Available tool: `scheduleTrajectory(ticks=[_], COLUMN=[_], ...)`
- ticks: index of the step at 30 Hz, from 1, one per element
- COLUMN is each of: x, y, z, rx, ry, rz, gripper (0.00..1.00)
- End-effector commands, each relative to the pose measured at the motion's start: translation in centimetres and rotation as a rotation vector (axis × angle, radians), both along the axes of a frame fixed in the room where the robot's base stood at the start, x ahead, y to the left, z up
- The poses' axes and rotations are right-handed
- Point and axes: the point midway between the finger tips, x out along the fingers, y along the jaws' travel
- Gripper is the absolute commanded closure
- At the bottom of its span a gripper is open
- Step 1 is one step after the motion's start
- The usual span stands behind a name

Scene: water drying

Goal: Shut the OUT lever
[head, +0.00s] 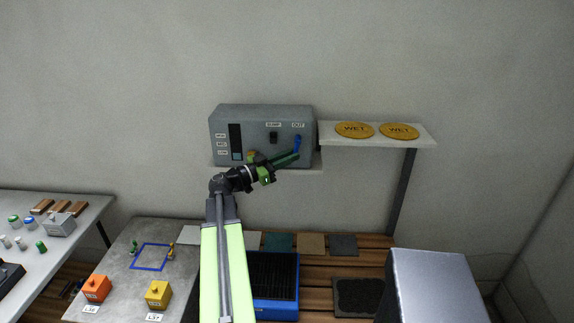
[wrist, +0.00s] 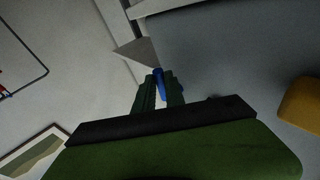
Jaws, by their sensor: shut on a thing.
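The OUT lever (head: 297,144) is a blue handle under the OUT label (head: 298,125), on the right of the grey box's front. It stands close to upright, leaning slightly. My gripper (head: 297,155) reaches the lever's lower part from the left. In the wrist view the blue lever (wrist: 159,84) sits between the two dark green fingers of my gripper (wrist: 160,85). The fingers are shut on it and cover part of it.
The grey box (head: 222,122) has a dark PUMP switch (head: 273,137) and a yellow part (head: 252,156) left of the lever. A shelf with two yellow WET discs (head: 354,130) (head: 399,131) stands to the right. A blue tray (head: 275,308) lies below.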

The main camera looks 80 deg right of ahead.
Motion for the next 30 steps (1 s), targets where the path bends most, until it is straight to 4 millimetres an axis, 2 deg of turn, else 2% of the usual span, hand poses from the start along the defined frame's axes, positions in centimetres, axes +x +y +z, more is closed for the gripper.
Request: scheduleTrajectory(ticks=[1, 7, 17, 18, 23, 30], x=[-0.27, -0.84, -0.86, -0.86, -0.84, -0.82], y=[0.0, -0.08, -0.09, -0.09, -0.1, -0.11], z=[-1.35, -0.94, -0.45, -0.45, -0.45, -0.44], rx=[-0.007, -0.021, -0.023, -0.023, -0.022, -0.023], ry=[0.043, 0.168, 0.187, 0.187, 0.187, 0.186], rz=[0.0, 0.0, 0.0, 0.0, 0.001, 0.001], gripper=[1.0, 1.0, 1.0, 0.84, 0.64, 0.64])
